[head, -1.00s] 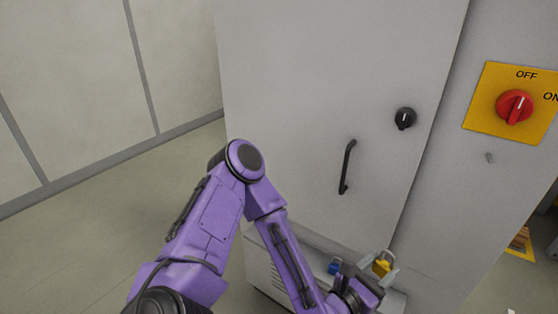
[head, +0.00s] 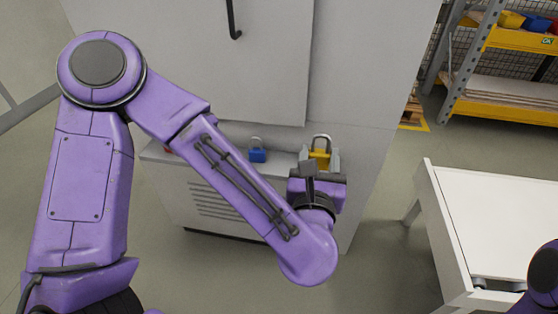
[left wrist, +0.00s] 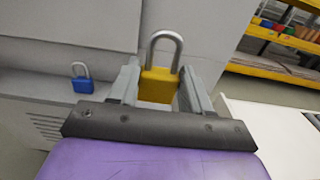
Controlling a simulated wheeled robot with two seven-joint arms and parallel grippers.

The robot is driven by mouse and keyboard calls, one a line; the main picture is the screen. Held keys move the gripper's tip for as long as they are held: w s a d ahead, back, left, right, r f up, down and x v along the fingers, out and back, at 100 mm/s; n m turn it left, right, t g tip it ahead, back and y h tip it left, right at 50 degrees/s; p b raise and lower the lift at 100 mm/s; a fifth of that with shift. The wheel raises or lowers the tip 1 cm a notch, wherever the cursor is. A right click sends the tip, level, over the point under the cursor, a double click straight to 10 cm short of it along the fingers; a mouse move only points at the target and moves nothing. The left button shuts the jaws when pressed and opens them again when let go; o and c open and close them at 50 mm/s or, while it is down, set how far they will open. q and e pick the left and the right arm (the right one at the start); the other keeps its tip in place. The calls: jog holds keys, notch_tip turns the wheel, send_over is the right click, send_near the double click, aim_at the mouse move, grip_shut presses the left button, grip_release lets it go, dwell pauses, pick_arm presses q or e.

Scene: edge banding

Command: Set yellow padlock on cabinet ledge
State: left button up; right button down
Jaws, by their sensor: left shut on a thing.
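The yellow padlock (head: 320,157) is upright between the fingers of my left gripper (head: 319,163), its silver shackle pointing up. The left wrist view shows the yellow padlock (left wrist: 157,86) between both fingers of the left gripper (left wrist: 156,92), shut on it. The grey cabinet ledge (head: 283,161) runs along the cabinet front; the gripper is at its right end. I cannot tell whether the padlock's base touches the ledge, as the gripper hides it. A blue padlock (head: 258,153) stands on the ledge to the left. My right gripper is not in view.
The cabinet door (head: 270,75) rises behind the ledge. A small red thing (head: 168,149) shows at the ledge's left, mostly hidden by my arm. A white table (head: 495,215) is at right, and a yellow shelf rack (head: 510,100) with bins stands behind it.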

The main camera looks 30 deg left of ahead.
aim_at(314, 147)
pick_arm(q)
jog(key=w+a+f, duration=0.1)
jog(key=w+f, duration=0.2)
jog(key=w, duration=0.1)
jog(key=w+a+f, duration=0.2)
jog(key=w+f, duration=0.1)
jog(key=w, duration=0.1)
jog(key=w+a+f, duration=0.2)
jog(key=w+f, duration=0.1)
jog(key=w, duration=0.1)
jog(key=shift+f, duration=0.2)
jog(key=f, duration=0.3)
jog(key=shift+w+a+f+b, duration=0.1)
jog(key=shift+w+f+b, duration=0.15)
jog(key=shift+b, duration=0.15)
jog(key=shift+s, duration=0.1)
jog(key=shift+f+b, duration=0.2)
jog(key=shift+b, duration=0.1)
jog(key=o, duration=1.1)
jog(key=shift+r, duration=0.1)
